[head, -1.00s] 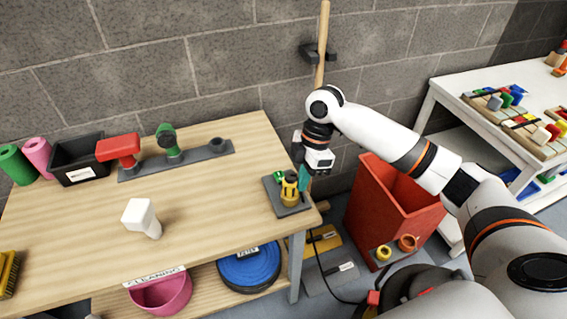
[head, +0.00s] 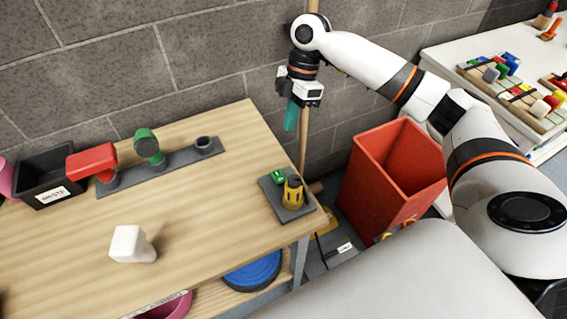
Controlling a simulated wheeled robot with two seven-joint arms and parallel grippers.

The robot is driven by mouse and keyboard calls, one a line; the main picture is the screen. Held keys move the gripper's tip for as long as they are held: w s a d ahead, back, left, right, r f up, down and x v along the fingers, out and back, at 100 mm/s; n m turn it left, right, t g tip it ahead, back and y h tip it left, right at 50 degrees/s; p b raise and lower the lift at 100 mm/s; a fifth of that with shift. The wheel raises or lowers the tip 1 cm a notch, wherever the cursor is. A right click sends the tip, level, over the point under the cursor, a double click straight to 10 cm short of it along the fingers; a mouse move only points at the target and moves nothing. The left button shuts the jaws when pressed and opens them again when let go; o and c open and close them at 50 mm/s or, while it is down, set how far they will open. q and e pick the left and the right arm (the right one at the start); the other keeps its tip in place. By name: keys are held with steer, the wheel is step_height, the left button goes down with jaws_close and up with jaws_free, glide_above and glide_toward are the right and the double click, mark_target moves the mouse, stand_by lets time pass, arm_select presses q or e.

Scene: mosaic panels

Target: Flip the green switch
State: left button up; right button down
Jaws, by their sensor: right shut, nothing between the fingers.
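A small green switch (head: 278,176) sits on a dark grey plate (head: 268,185) at the right corner of the wooden table. A yellow part with dark slots (head: 292,193) stands beside it on the same plate. My right gripper (head: 291,127) has teal fingers pointing down, and they are shut and empty. It hangs above and behind the plate, near the wall, apart from the switch. My left gripper is not in view.
The wooden table (head: 205,235) holds a white block-headed item (head: 131,244), a black bin (head: 50,176) and a grey rack (head: 165,173) with red and green-headed tools. A wooden pole (head: 304,150) stands behind the gripper. A red bin (head: 375,180) stands right of the table.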

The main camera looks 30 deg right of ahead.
steer(key=p, duration=0.2)
glide_toward(282, 179)
steer(key=x, duration=0.5)
steer(key=shift+w+a, duration=0.1)
steer(key=shift+w, duration=0.2)
steer(key=shift+s+f, duration=0.25)
steer(key=shift+f, duration=0.25)
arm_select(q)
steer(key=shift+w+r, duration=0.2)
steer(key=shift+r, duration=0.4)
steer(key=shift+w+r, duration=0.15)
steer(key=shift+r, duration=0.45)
arm_select(e)
steer(key=shift+f, duration=0.1)
arm_select(q)
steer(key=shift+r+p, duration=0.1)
steer(key=shift+p, duration=0.2)
